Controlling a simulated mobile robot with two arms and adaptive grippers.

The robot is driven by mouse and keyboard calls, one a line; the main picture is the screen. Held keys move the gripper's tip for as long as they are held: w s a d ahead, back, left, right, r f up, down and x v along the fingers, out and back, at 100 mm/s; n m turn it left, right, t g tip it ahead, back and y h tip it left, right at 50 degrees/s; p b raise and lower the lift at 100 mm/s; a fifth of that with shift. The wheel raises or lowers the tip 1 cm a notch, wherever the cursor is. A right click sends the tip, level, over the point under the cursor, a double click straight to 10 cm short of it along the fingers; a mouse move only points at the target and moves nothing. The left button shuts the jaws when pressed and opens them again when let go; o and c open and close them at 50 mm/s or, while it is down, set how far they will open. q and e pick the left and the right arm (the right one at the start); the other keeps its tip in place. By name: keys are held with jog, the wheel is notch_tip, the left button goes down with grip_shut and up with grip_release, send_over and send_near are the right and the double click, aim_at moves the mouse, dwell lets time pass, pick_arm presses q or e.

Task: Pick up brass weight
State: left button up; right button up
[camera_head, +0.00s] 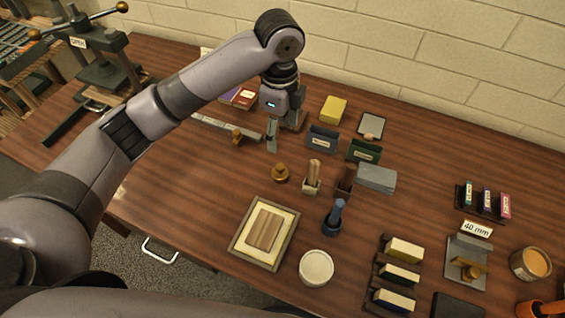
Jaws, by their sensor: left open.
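A small round brass weight with a knob (280,173) stands upright on the wooden table, near the middle of the head view. My left gripper (273,143) points down just behind it and a little to its left in the picture. The gripper is open and looks empty, its fingers apart from the weight; their height over the table is hard to judge. A smaller brass piece (237,136) sits on a flat strip further left. My right gripper is not in view.
A framed tray with a wooden block (236,246), a white pot (316,267), a blue cup with a tool (332,222) and a small holder (312,184) stand nearby. Label boxes (322,139) are right of the gripper. A press (98,70) is far left. Table left of the weight is clear.

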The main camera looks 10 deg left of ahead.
pick_arm(q)
jog(key=p, duration=0.1)
send_over(280, 166)
notch_tip(280, 166, down, 5)
jog(key=shift+s+f, duration=0.15)
jog(key=shift+f, duration=0.05)
notch_tip(280, 166, down, 3)
jog(key=shift+f+p, duration=0.1)
jog(key=shift+p, duration=0.3)
jog(key=shift+w+f, duration=0.25)
jog(key=shift+f, duration=0.7)
notch_tip(280, 166, down, 4)
jog(key=shift+s+f+p, duration=0.15)
jog(key=shift+f+p, duration=0.1)
jog(key=shift+p, duration=0.8)
jog(key=shift+f, duration=0.25)
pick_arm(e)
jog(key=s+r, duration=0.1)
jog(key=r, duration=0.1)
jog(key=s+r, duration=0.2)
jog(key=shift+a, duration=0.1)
pick_arm(q)
jog(key=shift+c, duration=0.4)
jog(key=shift+r, duration=0.1)
grip_shut()
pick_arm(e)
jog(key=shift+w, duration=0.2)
